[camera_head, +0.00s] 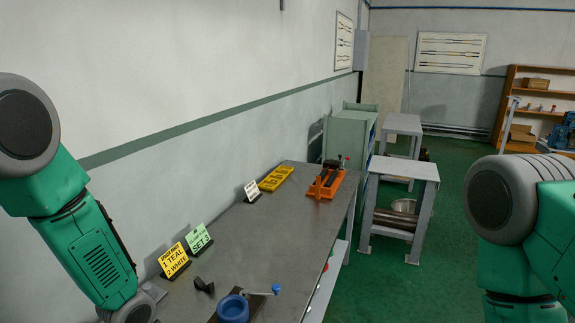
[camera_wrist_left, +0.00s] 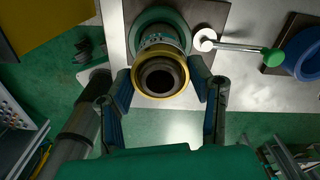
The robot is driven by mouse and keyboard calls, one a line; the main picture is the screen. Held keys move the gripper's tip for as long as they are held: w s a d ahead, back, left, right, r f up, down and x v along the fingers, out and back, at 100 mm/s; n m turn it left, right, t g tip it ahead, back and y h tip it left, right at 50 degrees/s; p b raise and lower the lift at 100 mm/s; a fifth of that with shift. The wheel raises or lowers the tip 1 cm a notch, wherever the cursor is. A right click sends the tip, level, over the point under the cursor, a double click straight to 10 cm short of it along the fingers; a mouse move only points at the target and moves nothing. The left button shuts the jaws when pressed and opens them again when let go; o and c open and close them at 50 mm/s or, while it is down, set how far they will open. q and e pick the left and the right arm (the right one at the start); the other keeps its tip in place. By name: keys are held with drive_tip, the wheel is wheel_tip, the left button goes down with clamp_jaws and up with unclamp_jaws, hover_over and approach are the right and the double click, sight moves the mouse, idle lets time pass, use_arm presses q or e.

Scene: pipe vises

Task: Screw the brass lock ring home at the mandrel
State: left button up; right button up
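The brass lock ring (camera_wrist_left: 161,92) sits around the dark hollow end of the mandrel (camera_wrist_left: 160,78) in the left wrist view. Behind it is a round teal vise (camera_wrist_left: 178,17) with a pale threaded collar (camera_wrist_left: 160,38). My left gripper (camera_wrist_left: 161,76) has one finger on each side of the ring, with the tips very close to its rim. I cannot tell whether they press on it. In the head view the left gripper is below the frame. My right arm shows at the right edge, but its gripper is out of view.
A handle with a green knob (camera_wrist_left: 273,57) lies right of the ring. A blue vise (camera_head: 232,308) stands nearby on the grey bench (camera_head: 262,235). Signs (camera_head: 174,261), a black piece (camera_head: 204,286), a yellow tray (camera_head: 276,178) and an orange vise (camera_head: 325,184) are farther along.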

use_arm(q)
drive_tip(key=m, duration=0.2)
drive_tip(key=shift+m, duration=0.4)
drive_tip(key=m, duration=0.4)
drive_tip(key=shift+m, duration=0.4)
drive_tip(key=m, duration=0.6)
drive_tip(key=shift+m, duration=0.4)
